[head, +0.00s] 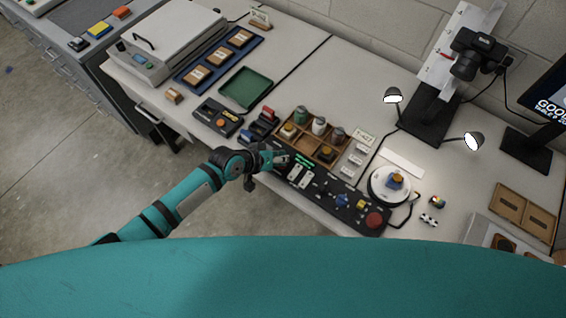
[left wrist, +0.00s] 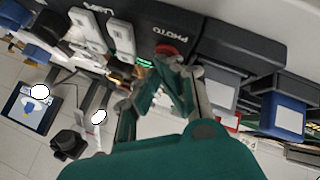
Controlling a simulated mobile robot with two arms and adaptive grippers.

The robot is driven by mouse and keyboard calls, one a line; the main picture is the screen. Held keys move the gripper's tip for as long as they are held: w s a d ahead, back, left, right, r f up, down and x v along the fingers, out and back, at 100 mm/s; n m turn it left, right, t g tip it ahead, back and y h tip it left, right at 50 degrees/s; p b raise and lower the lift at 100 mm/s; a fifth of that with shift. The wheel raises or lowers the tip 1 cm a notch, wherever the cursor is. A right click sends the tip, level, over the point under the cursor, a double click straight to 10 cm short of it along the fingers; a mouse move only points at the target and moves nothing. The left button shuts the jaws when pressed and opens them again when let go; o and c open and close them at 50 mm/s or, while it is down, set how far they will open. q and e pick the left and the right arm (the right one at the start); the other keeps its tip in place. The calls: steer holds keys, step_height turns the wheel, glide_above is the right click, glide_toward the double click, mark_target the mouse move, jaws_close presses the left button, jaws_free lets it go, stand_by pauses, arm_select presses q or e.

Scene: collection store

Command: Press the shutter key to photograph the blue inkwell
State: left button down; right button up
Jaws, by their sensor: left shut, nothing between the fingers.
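My left gripper (head: 283,158) is shut and empty at the panel's left end. In the left wrist view its fingers (left wrist: 172,78) are close to a red round key (left wrist: 166,49) beside the word PHOTO. The fingers partly cover that area, and I cannot tell whether they touch the key. A camera (head: 468,56) on a stand is behind the turntable. My right gripper is not in view.
Two small lamps (head: 393,96) flank the camera stand. A wooden compartment tray (head: 318,150) with several bottles is behind the panel. Stamps (head: 262,125) stand left of my gripper. A monitor (head: 545,100) is at the right. The panel has white switches (left wrist: 88,30) and a red button (head: 375,219).

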arm_select(q)
steer(key=shift+a, duration=0.2)
steer(key=shift+w+r+p, duration=0.25)
steer(key=shift+r+p, duration=0.65)
steer(key=shift+p, duration=0.05)
steer(key=shift+r, duration=0.1)
steer(key=shift+r, duration=0.1)
step_height(320, 180, up, 5)
steer(key=p, duration=0.4)
steer(key=shift+d+p, duration=0.1)
steer(key=shift+p, duration=0.3)
